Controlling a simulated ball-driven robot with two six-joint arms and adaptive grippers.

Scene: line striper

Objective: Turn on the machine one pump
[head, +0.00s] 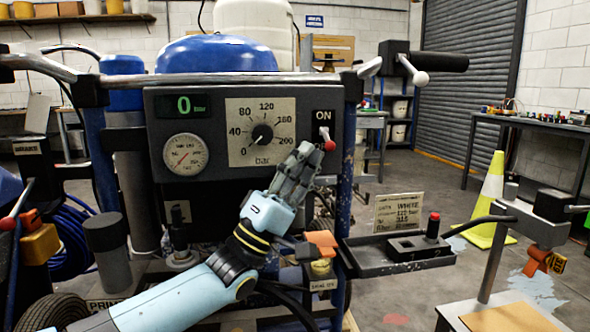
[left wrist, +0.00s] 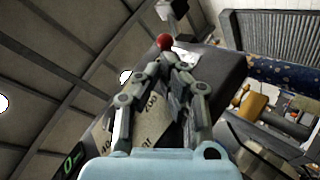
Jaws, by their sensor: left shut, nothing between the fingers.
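The machine's grey control panel (head: 215,165) carries a green display reading 0 bar (head: 184,106), a round gauge (head: 186,154) and a pressure dial (head: 262,132). At its right a toggle switch with a red tip (head: 328,143) stands under an ON label (head: 323,115). The red tip also shows in the left wrist view (left wrist: 165,42). My left gripper (head: 304,152) is shut and empty, its fingertips just left of the red tip. I cannot tell whether they touch it. My right gripper is not in view.
A metal handlebar (head: 230,79) with a black grip (head: 440,62) runs above the panel. A black tray (head: 400,254) with a card sits at the right. A yellow and white cone (head: 490,195) stands on the floor beyond.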

